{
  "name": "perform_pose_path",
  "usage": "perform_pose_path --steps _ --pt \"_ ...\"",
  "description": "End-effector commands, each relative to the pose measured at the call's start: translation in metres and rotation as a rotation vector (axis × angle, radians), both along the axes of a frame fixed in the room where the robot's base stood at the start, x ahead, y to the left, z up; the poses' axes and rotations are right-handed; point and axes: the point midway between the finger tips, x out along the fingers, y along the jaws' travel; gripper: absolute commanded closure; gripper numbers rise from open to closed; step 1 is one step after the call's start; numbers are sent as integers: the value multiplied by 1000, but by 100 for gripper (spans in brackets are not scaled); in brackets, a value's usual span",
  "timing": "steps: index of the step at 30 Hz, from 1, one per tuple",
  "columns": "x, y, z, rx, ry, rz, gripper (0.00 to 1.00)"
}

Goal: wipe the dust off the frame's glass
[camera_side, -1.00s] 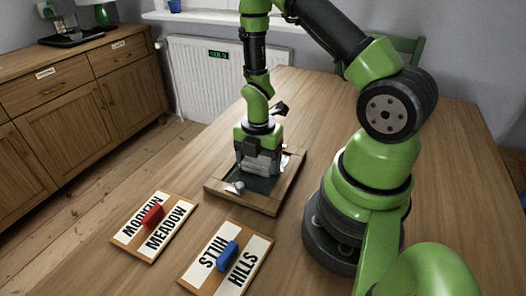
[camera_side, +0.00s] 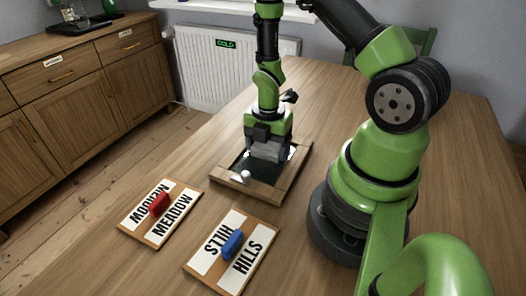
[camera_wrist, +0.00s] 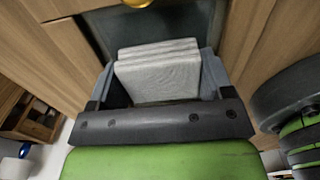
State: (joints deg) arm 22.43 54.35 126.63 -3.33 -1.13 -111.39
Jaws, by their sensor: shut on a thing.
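The picture frame (camera_side: 222,180) lies flat on the table, with a wooden border around dark glass (camera_side: 244,166). The dark glass also shows in the wrist view (camera_wrist: 92,32). My gripper (camera_side: 268,150) points down over the frame and is shut on a folded pale grey cloth (camera_wrist: 158,72). The cloth is low over the glass, toward the frame's far half. Whether it touches the glass is hard to tell. A small whitish round thing (camera_side: 245,177) sits at the frame's near edge. Dust cannot be made out clearly.
On the table, a MEADOW board with a red handle (camera_side: 159,204) and a HILLS board with a blue handle (camera_side: 232,243) lie in front of the frame. My arm's base stands close right. The table's left part is clear. A sideboard (camera_side: 80,80) and radiator (camera_side: 215,75) stand behind.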

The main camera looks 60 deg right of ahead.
Motion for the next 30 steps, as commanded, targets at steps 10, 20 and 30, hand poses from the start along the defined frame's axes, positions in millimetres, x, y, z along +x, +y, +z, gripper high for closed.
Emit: perform_pose_path --steps 10,20,30 --pt "1 -19 22 -5 -6 0 52" --pt "0 -19 51 -2 -2 -1 52" --pt "0 -19 79 -2 -1 -1 52"
